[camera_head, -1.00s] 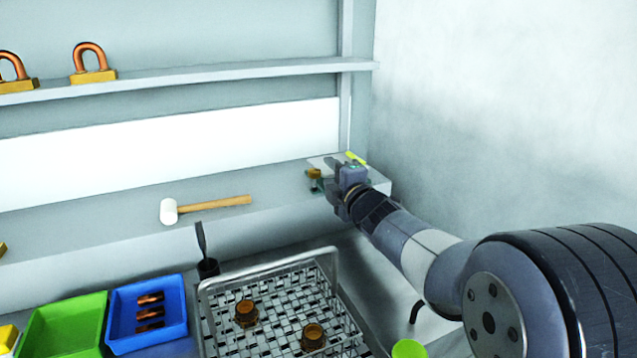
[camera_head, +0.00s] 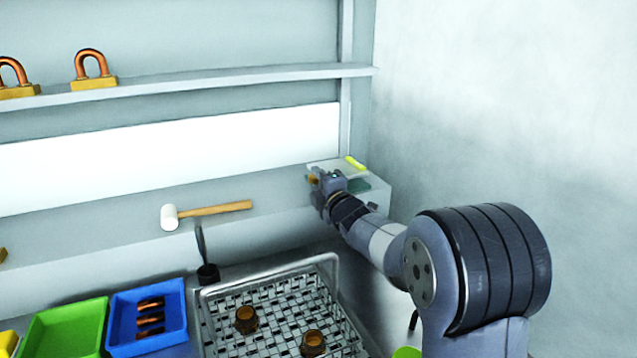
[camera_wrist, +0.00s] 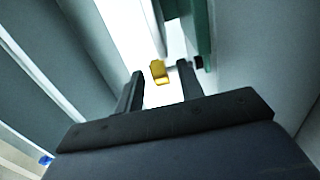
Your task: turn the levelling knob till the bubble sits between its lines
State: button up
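The levelling knob (camera_wrist: 158,72) is a small brass-yellow piece in the wrist view, just ahead of and between my gripper's two dark fingertips. My gripper (camera_wrist: 160,70) is open, with bright gaps on both sides of the knob. In the head view my gripper (camera_head: 320,191) is at the right end of the ledge, and the brass knob (camera_head: 313,180) shows partly behind it. A yellow-green bar (camera_head: 354,163), perhaps the level vial, lies on a pale block just right of the gripper. I cannot make out a bubble or lines.
A mallet (camera_head: 210,210) lies on the ledge left of my gripper. A wire basket (camera_head: 335,268) with brown pieces, a blue tray (camera_head: 178,318) and a green tray (camera_head: 95,308) stand below. A shelf (camera_head: 220,78) runs above. The right wall is close to the arm.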

jog(key=shift+c, duration=0.2)
grip_shut()
jog(key=shift+d+r+n+y+p, duration=0.15)
jog(key=shift+r+n+y+p, duration=0.25)
jog(key=shift+p, duration=0.45)
jog(key=shift+w+d+n+g+y+p, duration=0.1)
jog(key=shift+w+n+g+y+p, duration=0.05)
jog(key=shift+n+g+y+p, duration=0.55)
jog(key=shift+d+n+g+y+p, duration=0.15)
jog(key=shift+n+g+y+p, duration=0.25)
jog(key=shift+y+p, duration=0.55)
jog(key=shift+w+f+n+g+y+p, duration=0.1)
jog(key=shift+f+n+g+y+p, duration=0.15)
jog(key=shift+n+g+y+p, duration=0.5)
